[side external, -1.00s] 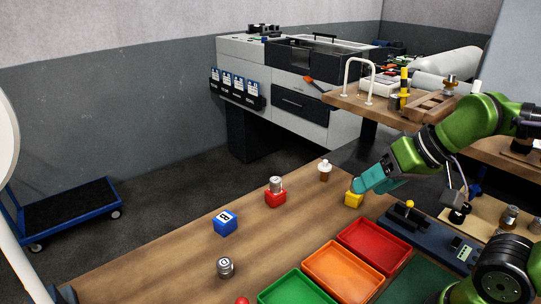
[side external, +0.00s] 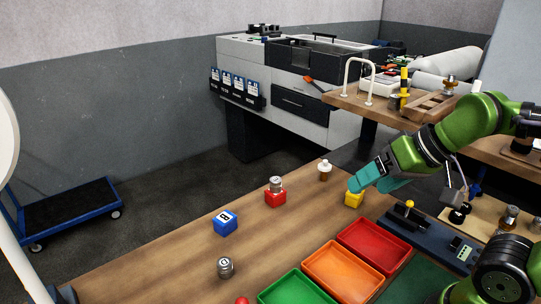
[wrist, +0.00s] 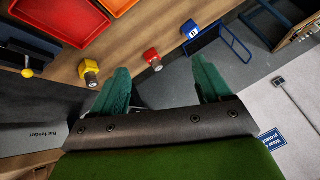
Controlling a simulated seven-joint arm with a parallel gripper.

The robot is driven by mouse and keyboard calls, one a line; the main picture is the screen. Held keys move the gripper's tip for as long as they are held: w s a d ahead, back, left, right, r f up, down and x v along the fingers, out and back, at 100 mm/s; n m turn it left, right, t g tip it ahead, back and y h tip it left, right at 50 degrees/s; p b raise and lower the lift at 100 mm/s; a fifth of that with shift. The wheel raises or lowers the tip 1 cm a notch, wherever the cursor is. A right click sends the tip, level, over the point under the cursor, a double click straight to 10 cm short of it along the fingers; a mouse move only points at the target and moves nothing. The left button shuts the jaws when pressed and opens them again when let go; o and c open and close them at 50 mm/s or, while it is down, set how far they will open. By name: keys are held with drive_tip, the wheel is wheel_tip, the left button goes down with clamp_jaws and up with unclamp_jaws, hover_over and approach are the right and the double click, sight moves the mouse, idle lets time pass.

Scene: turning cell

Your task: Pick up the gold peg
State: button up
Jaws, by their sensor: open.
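My gripper (side external: 368,186) has two teal fingers and is open. In the side view its fingertips are at the top of a yellow block (side external: 353,199); I cannot tell whether they touch. In the wrist view the fingers stand apart with nothing held between them. The yellow block (wrist: 88,67) lies left of the left finger there, with a short dull gold-grey cylinder (wrist: 91,80) at it. I cannot tell for sure that this cylinder is the gold peg. In the side view the fingers may hide it.
A red block (side external: 275,198) carries a silver cylinder. A brown, white-topped piece (side external: 325,171), a blue block (side external: 225,223) and a silver can (side external: 225,267) stand on the table. Red (side external: 374,236), orange and green trays line the near side. A raised wooden shelf (side external: 350,105) is behind.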

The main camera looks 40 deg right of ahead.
drive_tip(key=shift+d, duration=0.1)
drive_tip(key=m+g, duration=0.3)
drive_tip(key=m, duration=2.4)
hover_over(326, 160)
drive_tip(key=s+d, duration=0.1)
drive_tip(key=s, duration=0.2)
wheel_tip(326, 160, down, 5)
drive_tip(key=shift+m, duration=0.3)
drive_tip(key=x, duration=0.5)
drive_tip(key=s+d+x, duration=0.1)
drive_tip(key=x, duration=0.4)
drive_tip(key=s+f+x, duration=0.1)
drive_tip(key=x, duration=0.4)
drive_tip(key=shift+s+d+f, duration=0.1)
drive_tip(key=shift+s+f, duration=0.05)
drive_tip(key=shift+f, duration=0.05)
